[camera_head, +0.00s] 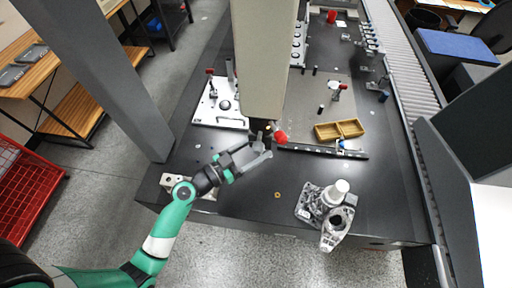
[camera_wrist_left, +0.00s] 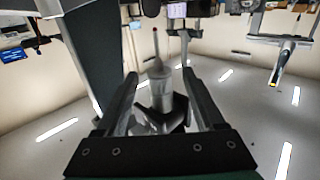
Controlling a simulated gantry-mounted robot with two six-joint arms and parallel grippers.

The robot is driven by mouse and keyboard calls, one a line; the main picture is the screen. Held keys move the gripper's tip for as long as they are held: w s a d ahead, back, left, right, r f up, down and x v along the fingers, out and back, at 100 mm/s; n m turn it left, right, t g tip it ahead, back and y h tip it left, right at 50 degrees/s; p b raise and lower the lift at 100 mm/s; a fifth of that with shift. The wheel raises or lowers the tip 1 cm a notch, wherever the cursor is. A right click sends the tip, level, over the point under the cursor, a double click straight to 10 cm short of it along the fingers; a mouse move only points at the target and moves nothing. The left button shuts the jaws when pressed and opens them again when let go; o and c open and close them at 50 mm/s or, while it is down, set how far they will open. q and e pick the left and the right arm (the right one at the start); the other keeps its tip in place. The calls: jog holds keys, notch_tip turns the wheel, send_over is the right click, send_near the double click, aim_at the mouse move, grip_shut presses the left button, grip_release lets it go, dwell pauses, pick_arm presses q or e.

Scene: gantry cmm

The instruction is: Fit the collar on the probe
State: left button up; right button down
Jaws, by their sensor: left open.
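The probe hangs below the pale column; in the head view its dark and grey lower part (camera_head: 260,130) shows near my left gripper. In the left wrist view the probe (camera_wrist_left: 158,78) stands between my fingers, apparently upside down, with a thin stem and small red tip. My left gripper (camera_head: 262,150) is open, its fingers spread either side of the probe; I cannot tell whether they touch it. It also shows in the left wrist view (camera_wrist_left: 158,85). A small brass-coloured ring (camera_head: 277,195), possibly the collar, lies on the dark table. My right gripper is not in view.
A grey metal casting (camera_head: 325,212) stands at the table's front right. A white plate (camera_head: 220,105) with fixtures is at the left. The pale column (camera_head: 264,60) blocks the middle. The front centre is mostly clear.

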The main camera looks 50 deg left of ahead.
pick_arm(q)
jog(key=s+a+b, duration=0.1)
jog(key=s, duration=1)
jog(key=shift+s+b, duration=0.3)
jog(key=shift+b, duration=0.05)
